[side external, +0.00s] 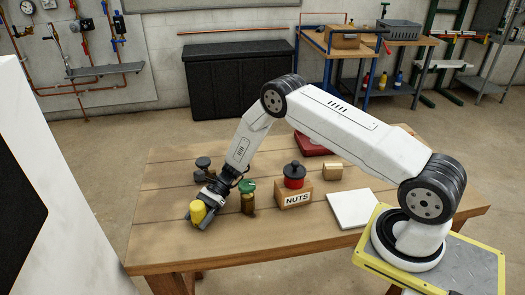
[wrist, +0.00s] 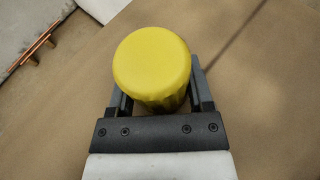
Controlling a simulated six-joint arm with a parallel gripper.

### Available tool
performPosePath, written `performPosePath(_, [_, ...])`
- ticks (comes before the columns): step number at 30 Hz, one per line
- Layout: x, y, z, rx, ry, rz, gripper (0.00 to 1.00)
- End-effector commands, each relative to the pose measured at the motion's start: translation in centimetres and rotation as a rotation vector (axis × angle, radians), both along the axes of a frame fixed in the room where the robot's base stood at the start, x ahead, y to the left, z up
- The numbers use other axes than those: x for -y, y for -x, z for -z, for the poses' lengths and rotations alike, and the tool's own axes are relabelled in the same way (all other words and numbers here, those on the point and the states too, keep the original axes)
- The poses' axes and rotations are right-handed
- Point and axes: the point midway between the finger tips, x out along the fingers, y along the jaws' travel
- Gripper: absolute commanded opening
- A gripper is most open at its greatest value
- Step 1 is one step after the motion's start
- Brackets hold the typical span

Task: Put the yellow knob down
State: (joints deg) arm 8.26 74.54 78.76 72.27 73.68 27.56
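The yellow knob (side external: 198,212) is at the end of my arm, over the left front part of the wooden table. In the wrist view the yellow knob (wrist: 152,68) sits between the two dark fingers, its round top facing the camera. My gripper (side external: 203,214) has its fingers on either side of the knob and appears closed on it; it also shows in the wrist view (wrist: 160,98). The knob's underside is hidden, and I cannot tell whether it touches the table.
On the wooden table (side external: 265,240), a green-lidded jar (side external: 248,198) stands right of my gripper. A dark knob-like object (side external: 203,164) stands behind it. A NUTS box (side external: 294,194) bears a red-and-black knob (side external: 294,175). A white board (side external: 353,209) lies right. The table's front middle is clear.

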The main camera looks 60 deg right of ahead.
Motion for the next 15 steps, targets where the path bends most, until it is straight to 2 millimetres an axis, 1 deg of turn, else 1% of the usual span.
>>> performPosePath(1, [0.00,0.00,0.00,0.000,0.000,0.000,0.83])
performPosePath(2, [0.00,0.00,0.00,0.000,0.000,0.000,0.93])
performPosePath(3, [0.00,0.00,0.00,0.000,0.000,0.000,1.00])
performPosePath(15, [0.00,0.00,-0.26,0.000,0.000,0.000,1.00])
